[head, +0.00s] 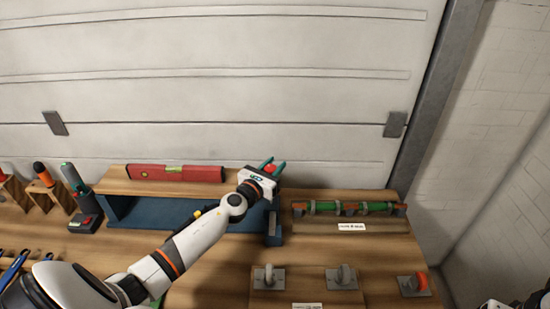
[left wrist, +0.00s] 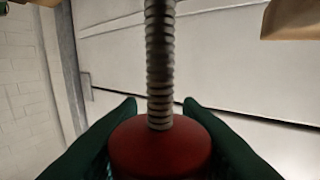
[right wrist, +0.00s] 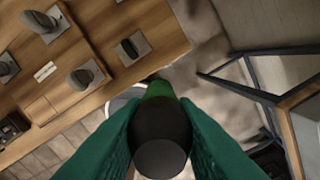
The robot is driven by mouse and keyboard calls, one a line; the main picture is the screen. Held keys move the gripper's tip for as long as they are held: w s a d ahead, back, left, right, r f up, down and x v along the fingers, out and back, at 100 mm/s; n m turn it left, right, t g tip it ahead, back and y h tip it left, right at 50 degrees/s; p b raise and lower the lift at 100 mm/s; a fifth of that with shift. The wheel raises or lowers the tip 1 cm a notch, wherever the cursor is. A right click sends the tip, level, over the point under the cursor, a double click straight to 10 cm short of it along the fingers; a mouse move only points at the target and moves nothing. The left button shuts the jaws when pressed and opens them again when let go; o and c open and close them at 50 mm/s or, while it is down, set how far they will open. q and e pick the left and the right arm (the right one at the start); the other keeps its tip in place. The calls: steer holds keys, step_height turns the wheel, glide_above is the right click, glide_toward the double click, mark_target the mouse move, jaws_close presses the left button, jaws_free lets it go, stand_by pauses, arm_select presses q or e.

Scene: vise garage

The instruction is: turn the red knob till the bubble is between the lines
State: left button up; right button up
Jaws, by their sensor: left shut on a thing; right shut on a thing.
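The red knob (left wrist: 160,150) sits on a threaded grey rod (left wrist: 160,60) in the left wrist view. My left gripper (head: 274,163) is shut on the knob, one green finger on each side; a bit of the knob (head: 270,168) shows in the head view. A red spirit level (head: 195,174) lies on a wooden board (head: 238,185) left of the gripper. Its yellow-green vial (head: 174,169) is too small to tell where the bubble is. My right gripper (right wrist: 161,105) is shut on a dark cylinder with a green end (right wrist: 160,135), held away from the bench.
A blue stand (head: 160,212) is under the board, partly hidden by my left arm. A green and orange rod (head: 350,207) lies in a holder at the right. Grey hooks (head: 345,277) and a red-topped one (head: 418,283) are at the front right. Tools in wooden holders (head: 45,180) stand left.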

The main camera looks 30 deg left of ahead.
arm_select(q)
steer(key=shift+a+n+g+y+p, duration=0.15)
steer(key=shift+n+y+p, duration=0.5)
steer(key=shift+y, duration=0.5)
steer(key=shift+a+n+g+y+p, duration=0.15)
steer(key=shift+n+y+p, duration=0.3)
steer(key=shift+n+y, duration=0.5)
arm_select(e)
steer(key=shift+r, duration=1.45)
arm_select(q)
steer(key=shift+y, duration=0.3)
arm_select(e)
steer(key=shift+r, duration=0.1)
arm_select(q)
steer(key=o, duration=1)
arm_select(e)
steer(key=shift+f+b, duration=0.45)
steer(key=shift+f, duration=0.05)
arm_select(q)
steer(key=v, duration=1.2)
steer(key=shift+r, duration=0.1)
